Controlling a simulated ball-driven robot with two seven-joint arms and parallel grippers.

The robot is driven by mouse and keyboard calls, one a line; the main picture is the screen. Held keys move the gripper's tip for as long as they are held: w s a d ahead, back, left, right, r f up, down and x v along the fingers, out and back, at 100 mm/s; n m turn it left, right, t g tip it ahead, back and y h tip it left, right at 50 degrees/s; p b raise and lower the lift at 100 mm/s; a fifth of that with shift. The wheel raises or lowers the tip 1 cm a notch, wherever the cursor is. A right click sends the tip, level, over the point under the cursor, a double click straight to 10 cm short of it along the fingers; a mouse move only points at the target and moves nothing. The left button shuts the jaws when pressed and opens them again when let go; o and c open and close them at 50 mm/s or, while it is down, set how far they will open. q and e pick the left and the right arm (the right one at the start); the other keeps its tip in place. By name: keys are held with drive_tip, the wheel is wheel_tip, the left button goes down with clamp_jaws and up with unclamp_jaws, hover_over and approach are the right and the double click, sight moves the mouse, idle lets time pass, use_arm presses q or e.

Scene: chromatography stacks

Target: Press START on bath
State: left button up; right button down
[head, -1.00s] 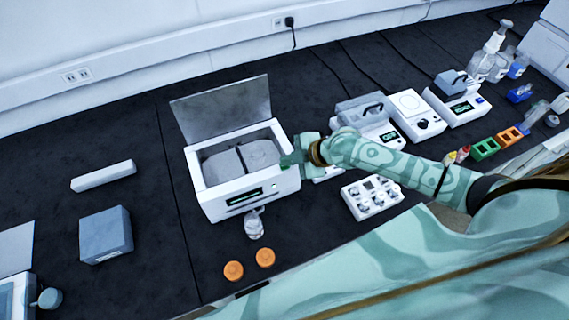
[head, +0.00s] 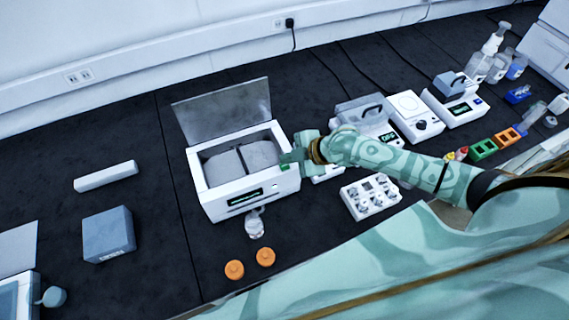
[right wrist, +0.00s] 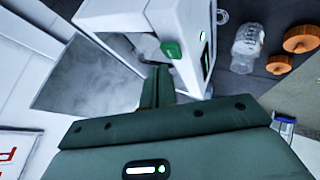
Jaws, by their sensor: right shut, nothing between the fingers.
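The bath is a white box (head: 208,205) with its grey lid (head: 225,115) raised and a lit display (head: 245,197) on its front. A bright green button-like patch with a white mark (right wrist: 172,50) sits on the bath's white casing in the right wrist view; its label is too small to read. My right gripper (head: 290,158) is shut and empty at the bath's right end. In the right wrist view its dark fingers (right wrist: 158,72) point at the casing, close beside the green patch. I cannot tell whether they touch it. My left gripper is not in view.
A clear bottle (head: 254,224) and two orange caps (head: 234,269) stand in front of the bath. A white rack (head: 371,197) lies to the right, below my right arm. Several instruments line the bench behind it. A grey-blue box (head: 107,235) is at the left.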

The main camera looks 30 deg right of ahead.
sight(289, 167)
wheel_tip(289, 167, up, 5)
drive_tip(key=p, duration=0.4)
drive_tip(key=shift+r+p, duration=0.1)
drive_tip(key=shift+p, duration=0.3)
idle(0.5)
